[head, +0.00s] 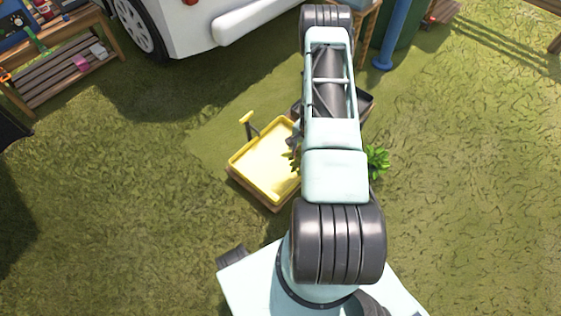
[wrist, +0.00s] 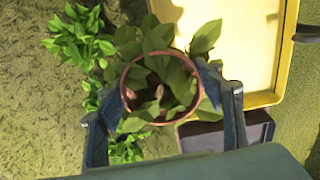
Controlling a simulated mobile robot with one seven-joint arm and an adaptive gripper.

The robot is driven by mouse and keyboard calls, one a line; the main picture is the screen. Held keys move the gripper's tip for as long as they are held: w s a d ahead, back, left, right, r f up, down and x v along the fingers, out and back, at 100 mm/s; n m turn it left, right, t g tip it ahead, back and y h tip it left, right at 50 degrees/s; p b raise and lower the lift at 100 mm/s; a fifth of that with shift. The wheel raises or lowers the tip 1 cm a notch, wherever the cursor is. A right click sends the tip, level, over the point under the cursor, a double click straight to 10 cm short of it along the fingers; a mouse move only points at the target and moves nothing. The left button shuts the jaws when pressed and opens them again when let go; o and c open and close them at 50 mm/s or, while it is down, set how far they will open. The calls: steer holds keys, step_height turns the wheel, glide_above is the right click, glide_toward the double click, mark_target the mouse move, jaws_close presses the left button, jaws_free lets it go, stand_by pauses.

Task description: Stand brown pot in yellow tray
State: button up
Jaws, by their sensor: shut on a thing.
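The brown pot (wrist: 187,113) holds a leafy green plant and sits between the two fingers of my gripper (wrist: 163,88) in the wrist view. The gripper is shut on it, and I look down onto its rim. The yellow tray (head: 265,168) lies left of my arm in the head view, its right part hidden by the arm. In the wrist view the tray (wrist: 268,98) is at upper right, just beyond the pot, with some leaves overlapping its edge. My arm hides the pot and gripper in the head view, though a few leaves show at its left edge.
A bright green plant (head: 377,162) stands right of my arm; it also shows in the wrist view (wrist: 78,38). A dark box (wrist: 228,133) adjoins the tray. A yellow-handled tool (head: 247,122) stands by the tray's far corner. A white vehicle (head: 220,25) is behind.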

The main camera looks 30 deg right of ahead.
steer(key=shift+s+d+f, duration=0.25)
steer(key=shift+s+f, duration=0.3)
steer(key=shift+f, duration=0.15)
steer(key=shift+a+f+m, duration=0.1)
steer(key=shift+f+m, duration=0.2)
steer(key=shift+w+a+f+b, duration=1.05)
steer(key=shift+w+a+f, duration=0.3)
steer(key=shift+a+f, duration=0.6)
steer(key=shift+w+a+f+b, duration=1.1)
steer(key=shift+w+a+f, duration=0.4)
steer(key=shift+f, duration=0.8)
steer(key=shift+w+a+f+b, duration=1.05)
steer(key=shift+w+a+f, duration=0.2)
steer(key=shift+a+f, duration=0.75)
steer(key=shift+d+f, duration=0.1)
steer(key=shift+f, duration=0.05)
steer(key=shift+f, duration=0.15)
steer(key=o, duration=1.4)
